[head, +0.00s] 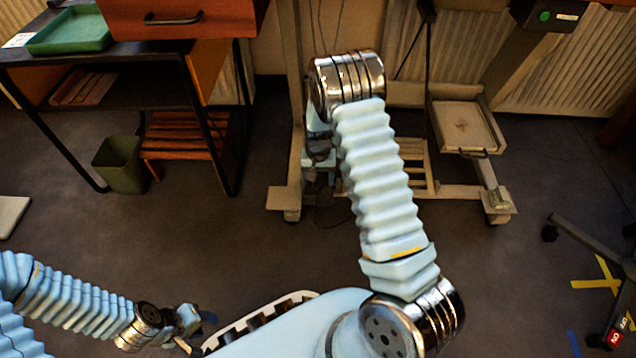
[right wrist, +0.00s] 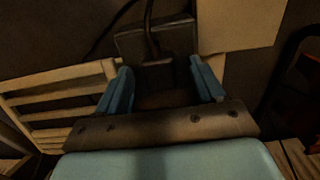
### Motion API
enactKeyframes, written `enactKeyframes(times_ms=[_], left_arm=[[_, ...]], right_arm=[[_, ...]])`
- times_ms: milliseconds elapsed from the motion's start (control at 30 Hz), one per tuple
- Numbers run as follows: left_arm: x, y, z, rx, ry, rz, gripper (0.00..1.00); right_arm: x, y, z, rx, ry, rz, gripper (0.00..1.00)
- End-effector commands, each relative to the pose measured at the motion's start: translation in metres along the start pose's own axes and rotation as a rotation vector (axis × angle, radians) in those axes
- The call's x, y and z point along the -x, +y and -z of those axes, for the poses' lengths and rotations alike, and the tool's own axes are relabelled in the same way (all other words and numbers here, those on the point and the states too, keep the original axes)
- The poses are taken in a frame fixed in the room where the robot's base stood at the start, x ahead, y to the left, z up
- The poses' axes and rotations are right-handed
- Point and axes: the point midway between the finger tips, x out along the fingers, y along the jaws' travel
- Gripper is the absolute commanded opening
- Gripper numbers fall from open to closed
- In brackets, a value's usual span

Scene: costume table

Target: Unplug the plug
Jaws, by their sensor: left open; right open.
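The dark plug (right wrist: 158,74) shows in the right wrist view, with a cord running up from it. It stands against a dark box (right wrist: 128,44) that looks like the socket. My right gripper (right wrist: 163,80) is open. Its two blue fingers are on either side of the plug, with gaps visible on both sides. In the head view my right gripper (head: 319,150) is partly hidden by my own arm, and the plug cannot be made out there. My left gripper (head: 190,320) is low at the left in the head view, away from the plug.
A beige wheeled frame (head: 283,198) stands around my right gripper, with a tray (head: 465,127) on its right. A dark table (head: 215,60) with a red drawer and a green bin (head: 121,164) are at the left. The middle floor is clear.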

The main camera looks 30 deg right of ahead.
Motion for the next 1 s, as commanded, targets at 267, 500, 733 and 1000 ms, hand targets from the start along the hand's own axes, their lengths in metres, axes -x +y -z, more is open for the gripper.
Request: enactKeyframes(times_ms=[267, 500, 733, 1000], left_arm=[[0.0005, 0.0002, 0.0, 0.0, 0.0, 0.0, 0.43], [0.0008, 0.0003, 0.0, 0.0, 0.0, 0.0, 0.43], [0.0009, 0.0004, 0.0, 0.0, 0.0, 0.0, 0.43], [0.0014, 0.0006, 0.0, 0.0, 0.0, 0.0, 0.43]], right_arm=[[0.0003, 0.0001, -0.0001, 0.0, 0.0, 0.0, 0.68], [0.0, 0.0, -0.0001, 0.0, 0.0, 0.0, 0.68], [0.0002, 0.0001, -0.0001, 0.0, 0.0, 0.0, 0.68], [0.0, 0.0001, -0.0001, 0.0, 0.0, 0.0, 0.64]])
